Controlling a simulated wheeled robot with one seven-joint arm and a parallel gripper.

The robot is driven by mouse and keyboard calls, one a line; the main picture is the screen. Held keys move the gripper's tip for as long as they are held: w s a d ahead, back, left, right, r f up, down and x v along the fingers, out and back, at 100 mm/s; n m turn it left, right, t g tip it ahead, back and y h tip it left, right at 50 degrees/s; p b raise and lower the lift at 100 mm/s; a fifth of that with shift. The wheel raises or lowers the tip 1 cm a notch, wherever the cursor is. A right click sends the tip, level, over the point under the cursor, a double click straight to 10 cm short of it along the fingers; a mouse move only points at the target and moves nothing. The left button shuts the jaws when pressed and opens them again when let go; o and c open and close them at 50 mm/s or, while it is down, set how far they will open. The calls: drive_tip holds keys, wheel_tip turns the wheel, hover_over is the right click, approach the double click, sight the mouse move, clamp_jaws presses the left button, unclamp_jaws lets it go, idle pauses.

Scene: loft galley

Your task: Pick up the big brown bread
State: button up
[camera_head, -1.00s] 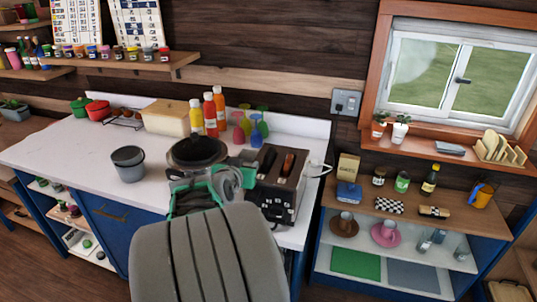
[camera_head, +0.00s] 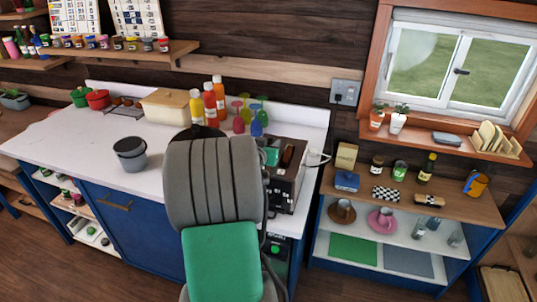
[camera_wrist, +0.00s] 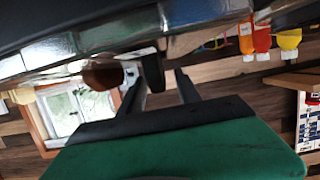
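A brown slice-like piece, which looks like the bread, stands in the toaster (camera_head: 283,190) on the white counter; the brown bread (camera_head: 287,157) shows only its top edge in the head view. The wrist view is upside down. A rounded brown thing (camera_wrist: 103,75) shows there beside the fingers, against the silver body above; I cannot tell if it is the bread. In the head view my arm hides most of the gripper, close to the toaster.
Sauce bottles (camera_head: 215,102) and coloured glasses (camera_head: 250,115) stand behind the toaster. A dark pan (camera_head: 197,133) is partly hidden behind my arm. A grey pot (camera_head: 131,155) stands to the left with bare counter around it. Brown rolls sit on a rack (camera_head: 125,110) at the back.

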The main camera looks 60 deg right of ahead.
clamp_jaws()
idle(0.3)
idle(0.3)
wheel_tip(320, 180, up, 10)
drive_tip(key=shift+f+b, duration=0.1)
drive_tip(key=shift+b, duration=1.15)
